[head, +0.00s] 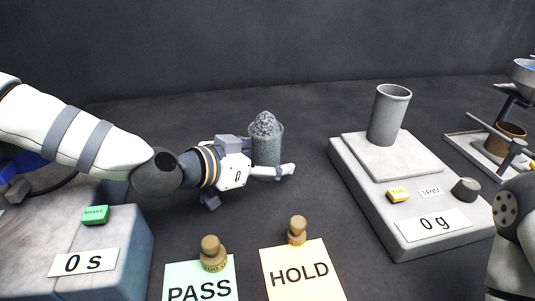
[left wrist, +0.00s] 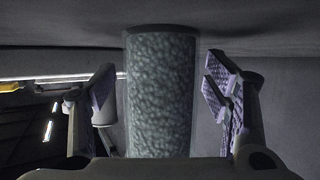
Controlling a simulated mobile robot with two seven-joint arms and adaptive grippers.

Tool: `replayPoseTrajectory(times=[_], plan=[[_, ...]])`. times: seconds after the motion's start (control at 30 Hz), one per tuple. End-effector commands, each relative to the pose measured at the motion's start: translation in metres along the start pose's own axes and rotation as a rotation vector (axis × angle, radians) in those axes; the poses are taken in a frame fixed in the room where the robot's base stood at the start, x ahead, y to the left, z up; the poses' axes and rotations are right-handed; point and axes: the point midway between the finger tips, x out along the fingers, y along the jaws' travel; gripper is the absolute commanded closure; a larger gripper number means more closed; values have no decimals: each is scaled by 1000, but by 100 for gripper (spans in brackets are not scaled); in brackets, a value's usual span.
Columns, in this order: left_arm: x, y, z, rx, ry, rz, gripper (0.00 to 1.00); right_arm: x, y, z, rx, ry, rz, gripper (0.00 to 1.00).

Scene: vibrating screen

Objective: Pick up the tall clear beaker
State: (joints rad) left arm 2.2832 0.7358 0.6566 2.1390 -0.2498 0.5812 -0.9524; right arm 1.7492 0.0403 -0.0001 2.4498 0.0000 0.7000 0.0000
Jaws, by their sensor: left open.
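The tall clear beaker (head: 266,146) stands upright on the dark table, filled with grey granular material heaped above its rim. My left gripper (head: 272,171) is low at the beaker, coming from the left, with a pale finger in front of the beaker's lower part. In the left wrist view the beaker (left wrist: 160,95) stands between the two spread fingers of the left gripper (left wrist: 162,92). Gaps show on both sides, so the fingers look apart from it. At the right edge only a part of my right arm shows, not clearly its gripper.
A scale (head: 405,240) reading "0 g" carries a grey tumbler (head: 388,116). A brass cup (head: 506,138) stands under a funnel at the far right. PASS (head: 200,290) and HOLD (head: 300,272) cards with brass weights lie in front. A box with a green button (head: 96,214) is at left.

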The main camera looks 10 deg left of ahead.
Motion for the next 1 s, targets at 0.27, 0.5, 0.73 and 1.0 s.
replayPoseTrajectory(times=[0.27,0.5,0.73,1.0], plan=[[-2,0,-4,3,5,-1,54,-2,0,-2,0,6,0,56],[-2,0,-4,3,5,-1,88,-2,0,-2,0,6,0,56],[-4,0,-8,5,7,-2,88,-4,0,-3,-1,12,0,56],[-30,22,-62,21,20,-1,88,-27,-1,-19,-1,92,-4,56]])
